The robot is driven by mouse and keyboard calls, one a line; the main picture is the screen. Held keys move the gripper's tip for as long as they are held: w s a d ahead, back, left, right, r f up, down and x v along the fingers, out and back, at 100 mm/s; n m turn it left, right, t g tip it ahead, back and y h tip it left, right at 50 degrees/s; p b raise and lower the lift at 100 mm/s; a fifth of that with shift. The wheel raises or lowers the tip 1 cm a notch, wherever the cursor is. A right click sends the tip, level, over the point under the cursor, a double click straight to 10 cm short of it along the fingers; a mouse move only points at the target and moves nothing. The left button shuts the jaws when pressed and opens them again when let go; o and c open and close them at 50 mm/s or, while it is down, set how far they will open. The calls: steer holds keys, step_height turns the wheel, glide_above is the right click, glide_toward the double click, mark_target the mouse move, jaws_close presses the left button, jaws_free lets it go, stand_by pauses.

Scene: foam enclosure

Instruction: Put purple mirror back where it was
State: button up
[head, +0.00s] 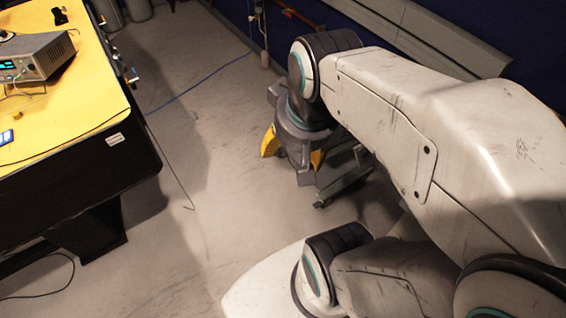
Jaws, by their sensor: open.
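I do not see a purple mirror in the head view. My gripper (293,152) points down at the end of my arm, over the floor near the middle of the view. Its yellow-tipped fingers are spread apart, and I see nothing held between them. Its lower part overlaps a grey wheeled stand (343,183) in the picture, so part of that stand is hidden. I cannot tell how far apart they are.
A yellow-topped bench (72,115) with dark sides stands at the left, carrying a grey instrument (36,56). A blue cable (204,82) crosses the floor. A dark blue wall (350,22) bounds the back. The floor (190,235) between bench and gripper is mostly clear.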

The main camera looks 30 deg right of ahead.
steer(key=shift+s+a+f+n+y, duration=0.1)
steer(key=shift+s+a+f+n, duration=0.1)
steer(key=shift+s+a+n, duration=0.35)
steer(key=shift+s+a+f+n+y, duration=0.1)
steer(key=shift+s+a+f+n, duration=0.2)
steer(key=shift+a+n, duration=0.3)
steer(key=shift+s+a+f+n+y, duration=0.15)
steer(key=shift+s+a+n, duration=0.3)
steer(key=shift+a, duration=0.25)
